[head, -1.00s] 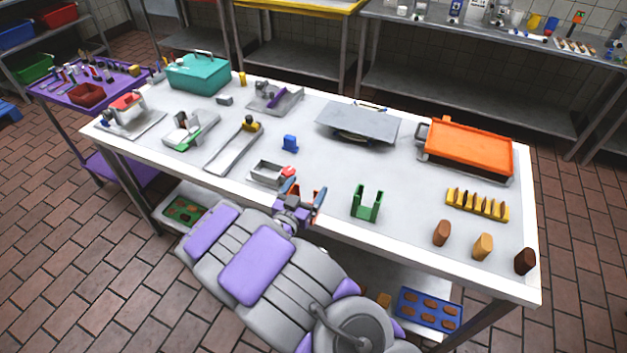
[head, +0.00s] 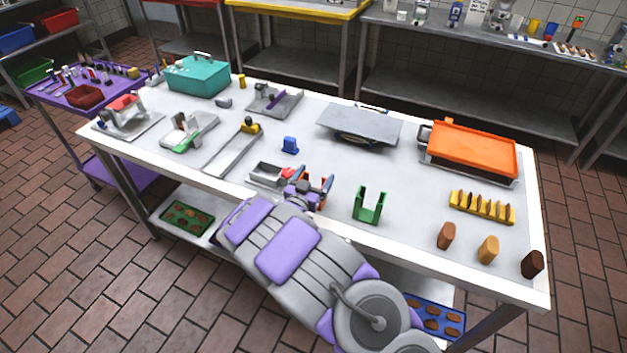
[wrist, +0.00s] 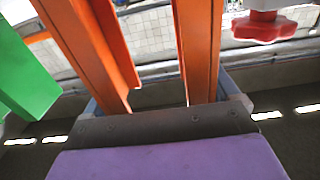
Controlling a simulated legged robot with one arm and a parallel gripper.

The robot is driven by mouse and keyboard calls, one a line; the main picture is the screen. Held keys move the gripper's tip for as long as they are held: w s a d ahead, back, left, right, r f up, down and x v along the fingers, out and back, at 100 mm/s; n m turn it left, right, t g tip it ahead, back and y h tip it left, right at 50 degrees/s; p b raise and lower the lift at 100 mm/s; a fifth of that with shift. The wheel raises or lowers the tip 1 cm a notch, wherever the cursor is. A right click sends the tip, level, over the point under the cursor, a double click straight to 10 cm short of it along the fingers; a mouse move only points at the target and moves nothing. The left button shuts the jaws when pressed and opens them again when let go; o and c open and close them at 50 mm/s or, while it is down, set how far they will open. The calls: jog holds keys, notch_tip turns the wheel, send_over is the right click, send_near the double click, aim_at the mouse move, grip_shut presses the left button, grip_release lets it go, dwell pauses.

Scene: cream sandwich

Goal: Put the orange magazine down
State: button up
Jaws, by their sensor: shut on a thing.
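My gripper (head: 313,181) is shut on the orange magazine (head: 325,194), near the front edge of the white table. In the wrist view the magazine shows as two upright orange walls (wrist: 200,50) between my blue fingers. In the head view my gripper hides most of it, and I cannot tell whether its bottom touches the table. A green U-shaped holder (head: 368,206) stands just to the right, apart from the magazine; it also shows at the left of the wrist view (wrist: 25,80).
A grey device (head: 265,174) with a red knob (wrist: 265,27) is close on the left. A blue block (head: 290,145) stands behind. A yellow rack (head: 482,207) and several brown pieces (head: 446,235) are at the right. The table's middle (head: 350,165) is clear.

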jog(key=shift+d, duration=0.55)
jog(key=o, duration=1)
jog(key=shift+o, duration=1)
jog(key=shift+a, duration=0.5)
jog(key=shift+s, duration=0.35)
jog(key=p+v, duration=0.2)
jog(key=v, duration=0.9)
jog(key=shift+s, duration=0.2)
jog(key=shift+d+r, duration=0.1)
